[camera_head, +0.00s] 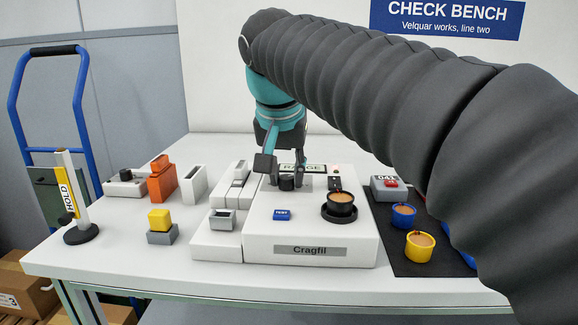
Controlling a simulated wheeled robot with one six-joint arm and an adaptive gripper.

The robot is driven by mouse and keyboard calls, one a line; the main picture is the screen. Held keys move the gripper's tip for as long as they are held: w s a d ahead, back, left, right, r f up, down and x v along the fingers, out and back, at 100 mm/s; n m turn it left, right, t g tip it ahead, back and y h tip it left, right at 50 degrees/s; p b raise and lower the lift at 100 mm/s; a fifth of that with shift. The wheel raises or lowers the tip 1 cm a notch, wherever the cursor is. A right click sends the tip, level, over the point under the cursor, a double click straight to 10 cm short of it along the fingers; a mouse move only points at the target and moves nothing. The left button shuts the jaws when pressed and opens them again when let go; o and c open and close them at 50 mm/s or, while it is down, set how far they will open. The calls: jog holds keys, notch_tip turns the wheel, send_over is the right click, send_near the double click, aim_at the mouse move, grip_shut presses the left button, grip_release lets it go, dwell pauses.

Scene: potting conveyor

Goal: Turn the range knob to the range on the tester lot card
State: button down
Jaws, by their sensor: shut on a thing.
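The tester is a white box labelled Cragfil (360,255) on the bench. Its black range knob (287,183) stands on the top toward the back, in front of a green-edged RANGE label (315,168) that my gripper partly covers. My gripper (284,176) points down with its dark fingers around the knob, shut on it. The knob's pointer and the range marks cannot be read from here. A dark cup (341,203) with brown content sits in a black round holder on the tester, right of the knob. I cannot make out a lot card.
A blue TEST button (282,214) lies in front of the knob. A blue cup (403,216) and a yellow cup (419,246) stand on a black mat (400,266) at right. An orange block (162,180) and a HOLD post (72,200) stand at left. My arm hides the back right.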

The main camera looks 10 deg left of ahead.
jog(key=shift+m, duration=0.3)
jog(key=c, duration=0.9)
grip_release()
jog(key=v, duration=1.2)
jog(key=shift+a, duration=0.15)
